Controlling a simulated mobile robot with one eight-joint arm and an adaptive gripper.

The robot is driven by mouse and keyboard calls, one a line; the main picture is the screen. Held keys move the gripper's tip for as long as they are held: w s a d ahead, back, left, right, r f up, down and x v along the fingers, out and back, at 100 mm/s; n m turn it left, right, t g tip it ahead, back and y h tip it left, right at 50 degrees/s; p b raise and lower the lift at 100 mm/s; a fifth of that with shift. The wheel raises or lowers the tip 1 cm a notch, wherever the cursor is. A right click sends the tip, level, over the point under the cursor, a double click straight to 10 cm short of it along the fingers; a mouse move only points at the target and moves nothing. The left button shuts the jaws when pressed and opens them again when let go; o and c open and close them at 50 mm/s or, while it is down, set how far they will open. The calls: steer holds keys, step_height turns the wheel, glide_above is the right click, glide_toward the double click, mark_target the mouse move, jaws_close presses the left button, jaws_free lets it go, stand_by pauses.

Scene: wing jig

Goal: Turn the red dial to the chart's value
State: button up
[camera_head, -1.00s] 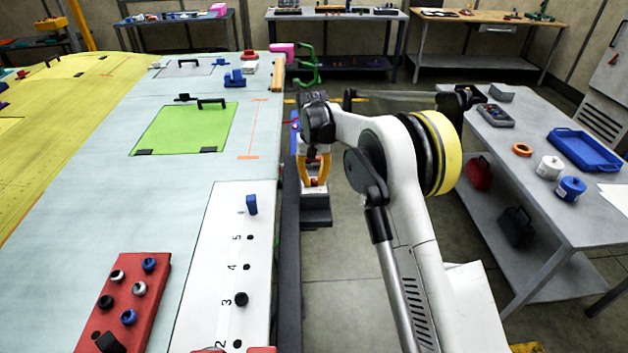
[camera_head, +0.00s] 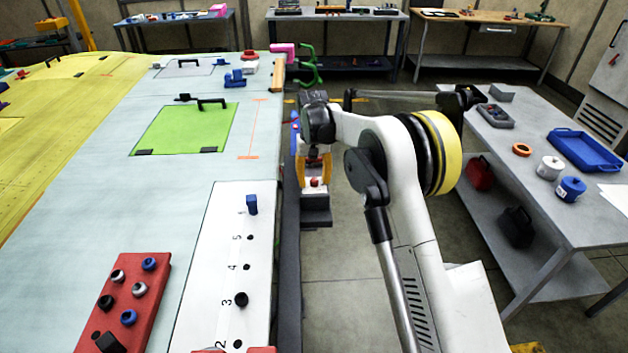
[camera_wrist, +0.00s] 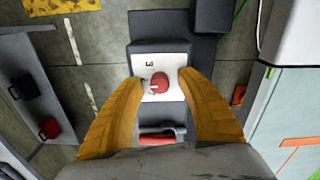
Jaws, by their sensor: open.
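The red dial (camera_wrist: 160,79) sits on a white plate (camera_wrist: 174,62) on a dark grey block in the wrist view. A pale pointer-like piece lies at its lower left, and a small dark mark is printed on the plate above; I cannot read it surely. In the head view the dial (camera_head: 315,182) shows small and red on the dark stand. My gripper (camera_head: 314,178) is open, with yellow fingers pointing down. In the wrist view my gripper (camera_wrist: 158,80) has one finger on each side of the dial, with gaps showing. No chart can be made out.
A red cylindrical part (camera_wrist: 157,138) lies below the dial in the wrist view. In the head view the jig table (camera_head: 120,195) is left, bearing a numbered white strip (camera_head: 215,285) and a red knob block (camera_head: 150,300). A grey bench (camera_head: 540,140) stands right.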

mark_target(314, 180)
step_height(314, 180, up, 12)
stand_by(0.5)
steer(key=shift+s+r, duration=0.1)
